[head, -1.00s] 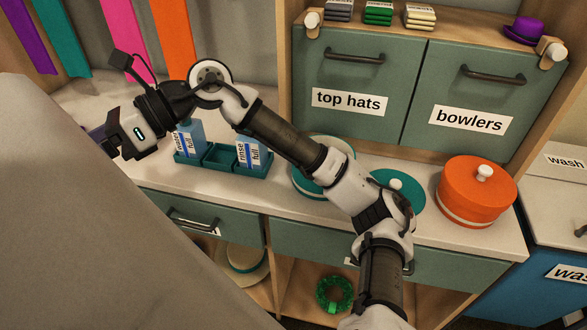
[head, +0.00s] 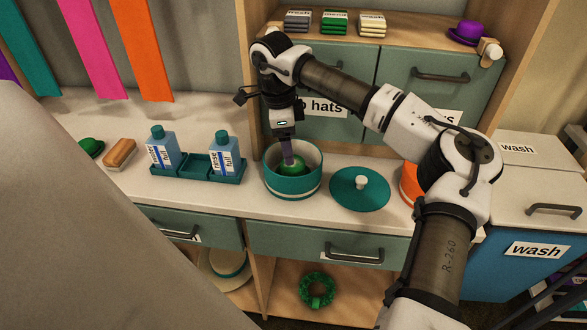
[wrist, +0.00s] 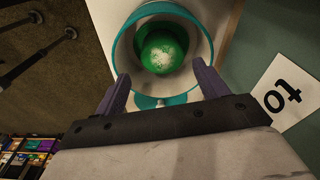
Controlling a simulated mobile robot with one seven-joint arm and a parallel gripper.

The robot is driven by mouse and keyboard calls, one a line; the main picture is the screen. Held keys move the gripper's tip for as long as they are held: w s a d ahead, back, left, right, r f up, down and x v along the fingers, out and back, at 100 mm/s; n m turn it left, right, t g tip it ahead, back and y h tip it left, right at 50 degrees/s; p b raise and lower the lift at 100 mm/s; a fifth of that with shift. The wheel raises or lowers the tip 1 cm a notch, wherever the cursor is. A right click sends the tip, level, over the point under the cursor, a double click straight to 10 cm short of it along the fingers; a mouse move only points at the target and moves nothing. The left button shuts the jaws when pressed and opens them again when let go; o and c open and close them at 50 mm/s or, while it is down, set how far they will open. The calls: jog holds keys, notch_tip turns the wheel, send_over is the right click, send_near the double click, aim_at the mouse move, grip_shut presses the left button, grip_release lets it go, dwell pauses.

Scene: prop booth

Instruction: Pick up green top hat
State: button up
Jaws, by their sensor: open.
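A green hat (head: 293,166) sits inside an open round teal-and-white box (head: 293,188) on the counter. In the wrist view the hat's round green top (wrist: 160,50) has a whitish speckled patch, and the box's teal rim (wrist: 116,48) encircles it. Its full shape is hidden by the box walls, so I cannot tell its style. My gripper (head: 288,158) points down over the box, fingers near the hat. In the wrist view my gripper (wrist: 163,88) is open, with nothing between the fingers.
A teal lid (head: 360,190) lies right of the box, with an orange box (head: 408,182) beyond, partly behind my arm. Left are a rinse-bottle caddy (head: 198,168), a brush (head: 120,152) and a green hat (head: 92,148). The labelled cabinet (head: 425,92) rises behind.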

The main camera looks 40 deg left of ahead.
aim_at(299, 169)
jog(key=shift+w+d+f+p, duration=0.15)
jog(key=shift+f+p, duration=0.15)
jog(key=shift+f, duration=0.95)
jog(key=shift+w+d+f+p, duration=0.1)
jog(key=shift+w+f+p, duration=0.15)
jog(key=shift+f, duration=1.05)
jog(key=shift+w+d+f+p, duration=0.15)
jog(key=shift+f+p, duration=0.2)
jog(key=shift+f, duration=0.9)
jog(key=c, duration=0.7)
